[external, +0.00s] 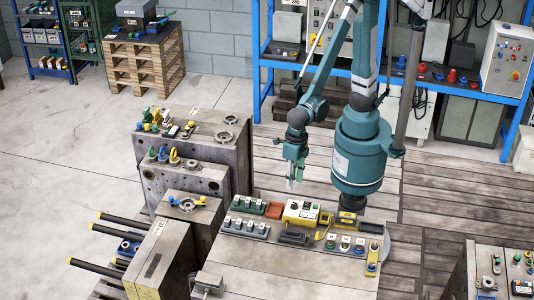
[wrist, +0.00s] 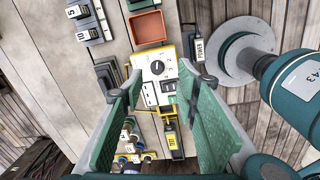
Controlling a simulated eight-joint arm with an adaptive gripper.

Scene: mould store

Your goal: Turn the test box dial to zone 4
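The test box (external: 301,212) is a white-faced box with yellow sides on the grey block top. It also shows in the wrist view (wrist: 149,75), between and beyond my fingers. Its round dark dial (wrist: 158,67) is on the upper part of the face; the zone marks are too small to read. Light and dark switches sit below the dial. My gripper (external: 291,182) hangs above and behind the box, apart from it. In the wrist view my gripper (wrist: 162,78) has its two green-padded fingers wide apart, with nothing between them.
An orange-red tray (wrist: 147,28) lies beside the box, with grey numbered switch blocks (wrist: 88,20) beyond. A yellow tagged part (wrist: 173,140) and a row of coloured buttons (external: 345,243) are close by. Mould blocks (external: 190,150) stand left. The block top's front is bare.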

